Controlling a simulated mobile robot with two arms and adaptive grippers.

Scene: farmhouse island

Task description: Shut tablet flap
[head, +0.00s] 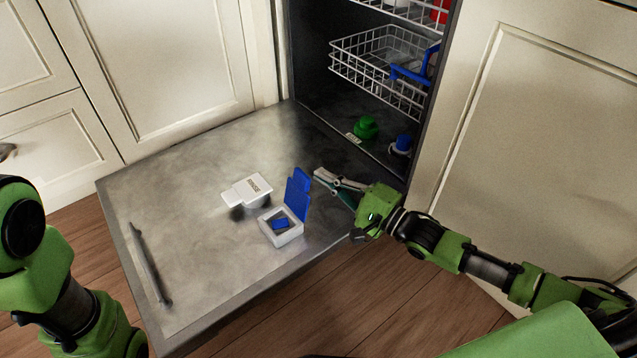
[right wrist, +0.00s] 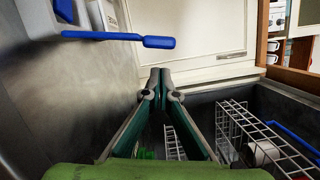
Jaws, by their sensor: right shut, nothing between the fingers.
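The tablet box (head: 280,232) is a small white box on the open dishwasher door. Its blue flap (head: 298,193) stands up, open, on the box's right side, and a blue piece (head: 280,224) shows inside the box. In the right wrist view the flap (right wrist: 118,38) appears edge-on as a blue strip at upper left. My right gripper (head: 318,174) is shut and empty, just right of the flap's upper end, with a small gap. It also shows in the right wrist view (right wrist: 161,72). Of my left arm only links show at the left edge; its gripper is out of view.
A white lidded container (head: 248,190) stands behind the box on the steel door (head: 170,210). Inside the dishwasher are a wire rack (head: 375,68), a green item (head: 365,128) and a blue-topped item (head: 402,143). The door's left half is clear.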

